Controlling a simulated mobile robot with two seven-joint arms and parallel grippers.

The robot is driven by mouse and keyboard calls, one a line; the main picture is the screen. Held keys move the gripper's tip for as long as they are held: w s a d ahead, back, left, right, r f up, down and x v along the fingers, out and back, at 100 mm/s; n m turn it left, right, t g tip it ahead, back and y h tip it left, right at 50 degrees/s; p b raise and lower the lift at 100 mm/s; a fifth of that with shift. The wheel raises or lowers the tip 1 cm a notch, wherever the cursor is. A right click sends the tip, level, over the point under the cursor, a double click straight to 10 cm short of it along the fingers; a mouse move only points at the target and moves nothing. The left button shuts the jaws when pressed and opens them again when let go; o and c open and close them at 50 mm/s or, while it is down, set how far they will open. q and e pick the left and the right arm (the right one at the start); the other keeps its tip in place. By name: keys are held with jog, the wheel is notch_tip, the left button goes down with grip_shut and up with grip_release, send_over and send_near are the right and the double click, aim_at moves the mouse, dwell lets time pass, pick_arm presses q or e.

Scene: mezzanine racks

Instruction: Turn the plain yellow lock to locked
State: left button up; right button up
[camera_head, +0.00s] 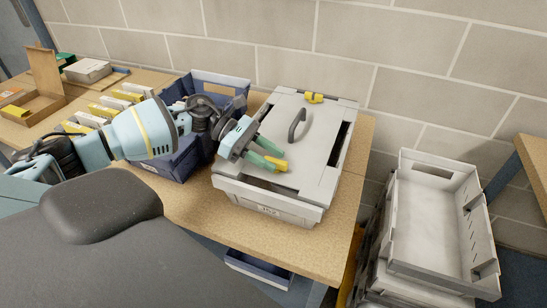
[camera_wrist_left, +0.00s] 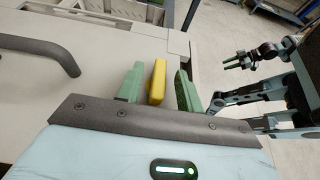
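A light grey lidded case (camera_head: 315,190) lies on the wooden table, a dark handle (camera_head: 297,124) on its lid. One yellow lock (camera_head: 279,164) is at the case's near edge; another yellow lock (camera_head: 313,97) is at its far edge. Markings on either are too small to read. My left gripper (camera_head: 262,155) is at the near lock. In the left wrist view the yellow lock (camera_wrist_left: 157,82) stands between the two green fingers, with a narrow gap on each side, so the gripper is open around it. My right gripper (camera_wrist_left: 238,60) shows small, apart from the case.
A dark blue bin (camera_head: 182,160) stands left of the case, close under my left arm. Boxes with yellow labels (camera_head: 108,108) and an open cardboard box (camera_head: 45,85) are further left. Grey crates (camera_head: 435,215) are stacked right of the table. A block wall stands behind.

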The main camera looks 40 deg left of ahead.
pick_arm(q)
jog(key=shift+x, duration=0.95)
jog(key=shift+c, duration=0.2)
grip_shut()
